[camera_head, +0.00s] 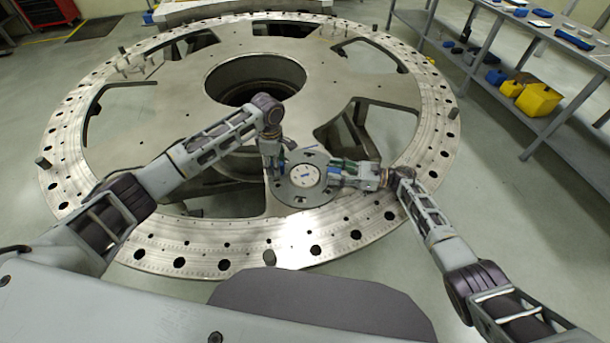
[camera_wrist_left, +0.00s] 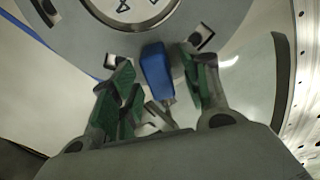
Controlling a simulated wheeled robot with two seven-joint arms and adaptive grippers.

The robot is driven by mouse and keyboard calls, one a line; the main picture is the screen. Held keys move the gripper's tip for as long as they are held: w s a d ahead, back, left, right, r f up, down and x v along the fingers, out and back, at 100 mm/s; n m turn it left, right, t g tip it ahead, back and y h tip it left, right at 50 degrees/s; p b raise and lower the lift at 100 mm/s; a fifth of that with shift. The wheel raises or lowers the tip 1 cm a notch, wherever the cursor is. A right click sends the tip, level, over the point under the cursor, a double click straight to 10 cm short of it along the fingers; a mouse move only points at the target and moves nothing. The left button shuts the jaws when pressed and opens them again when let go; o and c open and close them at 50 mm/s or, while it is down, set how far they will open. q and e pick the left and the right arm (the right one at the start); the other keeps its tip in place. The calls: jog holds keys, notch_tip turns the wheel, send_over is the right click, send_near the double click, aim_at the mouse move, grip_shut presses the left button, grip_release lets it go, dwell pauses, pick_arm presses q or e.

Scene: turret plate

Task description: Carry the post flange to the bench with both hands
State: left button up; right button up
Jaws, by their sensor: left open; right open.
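The post flange (camera_head: 304,199) is a round grey disc with holes and a pale centre, lying flat near the front of the large turret plate. My left gripper (camera_head: 274,172) points down at its left edge. In the left wrist view the flange (camera_wrist_left: 228,18) fills the top, and a blue tab (camera_wrist_left: 155,68) at its rim stands between the open, green-padded fingers. Whether they touch it I cannot tell. My right gripper (camera_head: 338,172) is open and lies at the flange's right edge; its fingertips are small here. The bench (camera_head: 548,38) stands at the right.
The turret plate (camera_head: 140,245) is a wide metal ring with large openings and several rim holes and pegs. The bench top carries blue parts. A yellow bin (camera_head: 538,100) sits on its lower shelf. Floor between plate and bench is clear.

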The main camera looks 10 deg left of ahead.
pick_arm(q)
jog(key=shift+f, duration=0.3)
pick_arm(e)
jog(key=shift+a, duration=0.35)
pick_arm(q)
grip_shut()
pick_arm(e)
grip_shut()
pick_arm(q)
jog(key=shift+r, duration=0.1)
